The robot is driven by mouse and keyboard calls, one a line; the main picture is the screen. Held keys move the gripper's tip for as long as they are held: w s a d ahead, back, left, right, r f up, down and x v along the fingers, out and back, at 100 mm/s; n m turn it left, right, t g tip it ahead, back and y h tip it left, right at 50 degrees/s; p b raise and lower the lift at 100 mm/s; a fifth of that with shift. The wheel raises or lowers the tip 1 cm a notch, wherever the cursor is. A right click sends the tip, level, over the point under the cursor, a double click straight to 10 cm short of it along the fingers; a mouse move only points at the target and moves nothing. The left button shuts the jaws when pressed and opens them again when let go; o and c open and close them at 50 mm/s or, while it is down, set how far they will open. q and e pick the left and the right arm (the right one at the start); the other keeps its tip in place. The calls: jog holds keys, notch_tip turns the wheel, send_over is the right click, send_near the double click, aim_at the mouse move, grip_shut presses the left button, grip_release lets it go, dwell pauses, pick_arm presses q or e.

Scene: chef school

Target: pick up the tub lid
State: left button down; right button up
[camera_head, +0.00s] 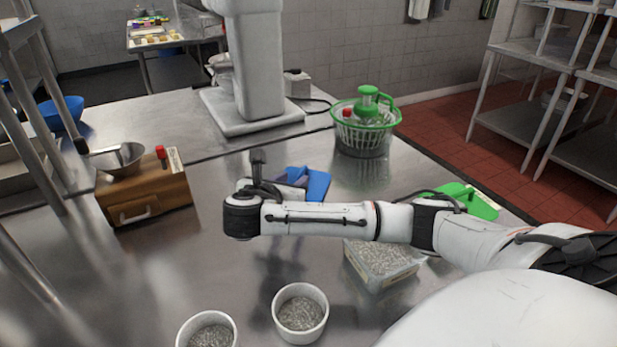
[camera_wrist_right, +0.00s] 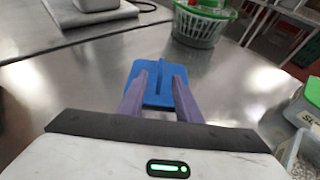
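The tub lid, a flat blue piece (camera_head: 313,184) with a raised ridge, lies on the steel table. It also shows in the right wrist view (camera_wrist_right: 158,98). My right gripper (camera_head: 294,179) reaches over its near-left part. In the right wrist view, the gripper's two purple fingers (camera_wrist_right: 158,82) stand apart on either side of the ridge, with a gap showing on both sides. A clear tub (camera_head: 380,280) of grey grains stands nearer, partly hidden by my right arm. My left gripper is out of view.
Two white cups (camera_head: 300,337) of grains stand at the front. A wooden box (camera_head: 150,205) with a metal bowl is at left. A green-handled basket (camera_head: 365,140) stands behind the lid.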

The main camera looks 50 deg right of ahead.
aim_at(301, 173)
jog(key=x, duration=0.7)
jog(key=shift+w+d+p, duration=0.2)
jog(key=shift+d+p, duration=0.1)
jog(key=shift+d, duration=0.1)
jog(key=shift+r, duration=0.1)
jog(key=shift+c, duration=0.5)
grip_shut()
